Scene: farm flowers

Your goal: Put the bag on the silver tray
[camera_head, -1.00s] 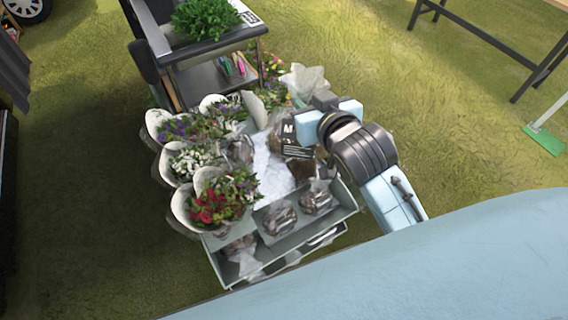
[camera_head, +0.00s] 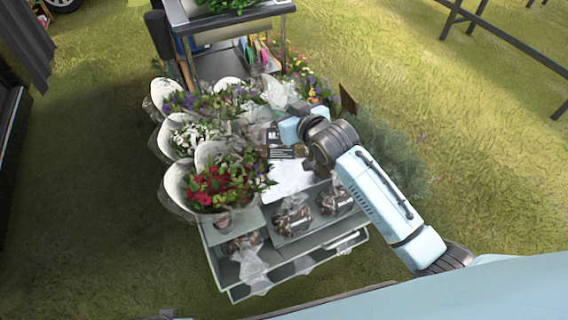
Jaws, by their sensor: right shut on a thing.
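My right gripper (camera_head: 287,131) is over the middle of the flower cart and is shut on a bag (camera_head: 281,151). The bag is dark, with a black label, and is partly hidden by the gripper and wrist. It is just behind a white sheet on the cart; I cannot tell whether it touches anything below. Two clear bags with brown contents, one on the left (camera_head: 292,216) and one on the right (camera_head: 335,200), lie in the grey silver-looking tray (camera_head: 318,236) at the cart's front. My left gripper is not in view.
Wrapped bouquets, with red flowers (camera_head: 217,188) and white flowers (camera_head: 193,138), crowd the cart's left side. Another clear bag (camera_head: 250,265) is on the lower front shelf. A green bush (camera_head: 385,155) stands right of the cart. A dark shelf unit (camera_head: 215,62) stands behind.

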